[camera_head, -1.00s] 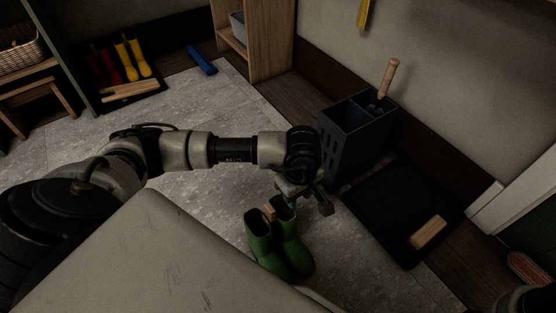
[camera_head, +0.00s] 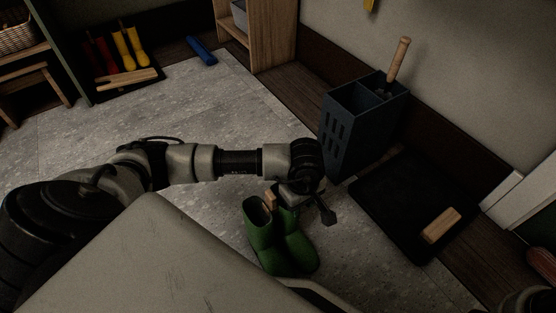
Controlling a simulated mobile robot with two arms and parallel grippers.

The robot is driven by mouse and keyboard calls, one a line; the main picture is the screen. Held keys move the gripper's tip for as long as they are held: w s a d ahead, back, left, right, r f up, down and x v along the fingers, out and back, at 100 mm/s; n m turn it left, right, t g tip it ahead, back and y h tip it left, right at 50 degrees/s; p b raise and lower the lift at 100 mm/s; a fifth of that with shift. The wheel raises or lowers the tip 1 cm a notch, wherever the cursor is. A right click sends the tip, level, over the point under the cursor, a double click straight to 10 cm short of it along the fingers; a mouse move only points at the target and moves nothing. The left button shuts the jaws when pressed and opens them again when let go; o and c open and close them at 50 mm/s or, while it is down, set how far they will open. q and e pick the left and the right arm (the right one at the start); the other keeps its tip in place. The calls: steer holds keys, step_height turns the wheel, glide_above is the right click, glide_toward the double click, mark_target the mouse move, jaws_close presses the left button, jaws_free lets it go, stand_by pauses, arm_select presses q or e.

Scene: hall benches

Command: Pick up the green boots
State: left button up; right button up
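The green boots (camera_head: 279,243) stand upright as a pair on the grey tiled floor, below and beside my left wrist. A small wooden piece (camera_head: 270,200) shows at their tops. My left gripper (camera_head: 306,208) is just above and to the right of the boot tops, pointing down. One dark finger stands out to the right, apart from the boots; the other is largely hidden by the wrist and the boot tops. It looks open, with nothing seen held. Of my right arm only a dark part shows at the bottom right corner; its gripper is out of view.
A dark slotted bin (camera_head: 345,132) with a wooden-handled tool stands just behind the gripper. A black tray (camera_head: 395,205) with a wooden brush (camera_head: 441,226) lies right of the boots. Yellow boots (camera_head: 130,50) and red boots (camera_head: 100,58) stand far left.

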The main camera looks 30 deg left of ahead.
arm_select(q)
steer(key=shift+r, duration=0.1)
jaws_close()
stand_by(1.2)
